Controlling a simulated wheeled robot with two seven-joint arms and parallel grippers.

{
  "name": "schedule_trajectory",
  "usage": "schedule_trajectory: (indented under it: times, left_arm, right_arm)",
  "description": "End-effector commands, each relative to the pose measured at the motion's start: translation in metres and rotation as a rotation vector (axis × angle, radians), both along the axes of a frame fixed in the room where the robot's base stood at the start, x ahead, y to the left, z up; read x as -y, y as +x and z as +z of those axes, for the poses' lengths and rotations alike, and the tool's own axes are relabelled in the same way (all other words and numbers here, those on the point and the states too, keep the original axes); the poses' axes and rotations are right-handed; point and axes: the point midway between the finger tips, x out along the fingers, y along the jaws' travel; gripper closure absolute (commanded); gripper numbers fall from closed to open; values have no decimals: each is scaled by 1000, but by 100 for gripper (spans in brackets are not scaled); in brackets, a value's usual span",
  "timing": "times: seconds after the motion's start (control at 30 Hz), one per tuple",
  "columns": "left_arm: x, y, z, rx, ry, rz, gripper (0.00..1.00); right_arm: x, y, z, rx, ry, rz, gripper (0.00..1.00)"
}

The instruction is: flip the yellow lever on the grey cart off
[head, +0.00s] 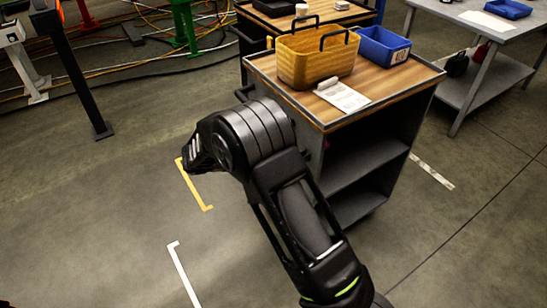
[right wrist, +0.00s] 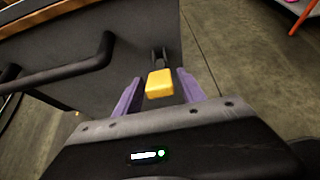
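The lever has a yellow block-shaped knob (right wrist: 159,84) on a dark stem, which stands out from the dark grey side panel (right wrist: 150,30) of a cart in the right wrist view. My right gripper (right wrist: 158,77) is open, with its purple fingers on either side of the knob. A gap shows on each side, and I cannot tell if either finger touches it. In the head view a cart with a wooden top (head: 312,108) and dark shelves stands beside my right arm. The lever and the right gripper's fingers are hidden there. My left gripper is not in view.
A black handle bar (right wrist: 75,70) sticks out left of the lever. On the cart top are a yellow basket (head: 310,60), a blue bin (head: 384,46) and a clipboard (head: 342,95). A grey table (head: 470,60) stands at right. Floor at left is mostly clear; cables lie farther back.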

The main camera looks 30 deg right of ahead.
Motion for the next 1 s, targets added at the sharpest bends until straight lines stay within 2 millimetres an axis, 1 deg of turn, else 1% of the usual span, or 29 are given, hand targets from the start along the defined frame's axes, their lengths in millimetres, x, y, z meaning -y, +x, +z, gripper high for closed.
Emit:
schedule_trajectory:
  times: [0.37, 0.47, 0.57, 0.8, 0.9, 1.0]
  left_arm:
    - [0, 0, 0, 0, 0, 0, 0]
    - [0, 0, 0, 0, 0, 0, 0]
    - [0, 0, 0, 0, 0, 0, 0]
    - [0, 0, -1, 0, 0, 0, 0]
    - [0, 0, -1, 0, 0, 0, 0]
    - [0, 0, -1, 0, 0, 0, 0]
  right_arm:
    - [-2, 0, 2, 1, -1, -2, 47]
    - [-9, 0, 6, 2, -1, -1, 47]
    - [-21, 1, 13, 3, 0, 1, 47]
    - [-56, 2, 32, 3, -1, 1, 47]
    - [-64, 2, 37, 2, -1, -1, 47]
    - [-68, 2, 39, 0, -1, -1, 47]
